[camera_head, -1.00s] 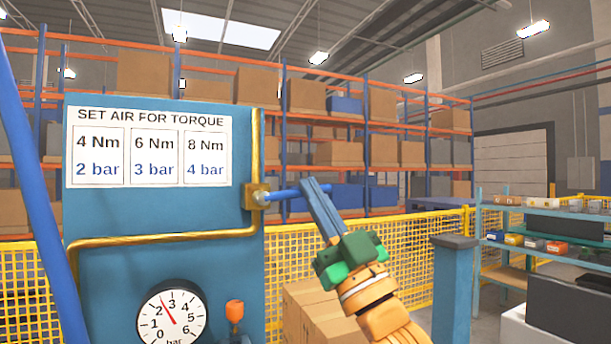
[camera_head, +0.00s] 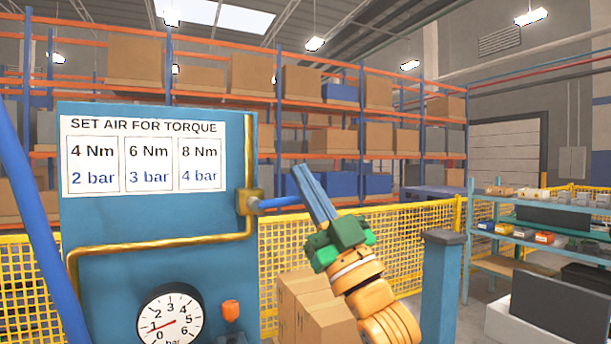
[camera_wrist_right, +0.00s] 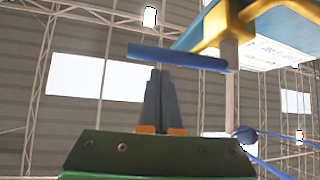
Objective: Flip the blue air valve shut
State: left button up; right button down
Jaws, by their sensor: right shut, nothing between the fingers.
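The blue air valve handle (camera_head: 277,202) sticks out sideways to the right from a brass valve body (camera_head: 250,202) on the right edge of the blue panel (camera_head: 150,222). In the right wrist view the handle (camera_wrist_right: 180,58) crosses just beyond my fingertips. The wrist view also shows the gripper's closed fingers (camera_wrist_right: 160,76). I cannot tell whether they touch the handle. My left gripper is not in view.
A pressure gauge (camera_head: 172,318) on the panel reads near 1 bar. A torque chart (camera_head: 145,153), brass pipe (camera_head: 150,246) and orange knob (camera_head: 231,309) are also on the panel. Cardboard boxes (camera_head: 322,312), a blue post (camera_head: 440,285) and yellow fence (camera_head: 285,245) stand to the right.

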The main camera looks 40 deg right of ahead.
pick_arm(q)
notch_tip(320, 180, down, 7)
jog(key=b, duration=0.8)
pick_arm(e)
jog(key=a+v, duration=0.1)
jog(key=v, duration=0.9)
jog(key=a+r+g+p, duration=0.2)
jog(key=a+r+p, duration=0.1)
jog(key=a+r, duration=0.15)
jog(key=w+d+r+m+g+h+p, duration=0.3)
jog(key=w+d+r+m+h+p, duration=0.25)
jog(key=w+p, duration=0.25)
pick_arm(q)
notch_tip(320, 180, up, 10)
jog(key=b, duration=0.1)
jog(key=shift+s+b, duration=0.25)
jog(key=shift+b, duration=0.15)
pick_arm(e)
jog(key=f, duration=0.2)
jog(key=s+f, duration=0.1)
jog(key=f, duration=0.1)
jog(key=shift+a+f, duration=0.1)
jog(key=shift+f, duration=0.2)
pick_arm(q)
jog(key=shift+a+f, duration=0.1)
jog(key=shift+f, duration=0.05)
pick_arm(e)
jog(key=shift+w, duration=0.1)
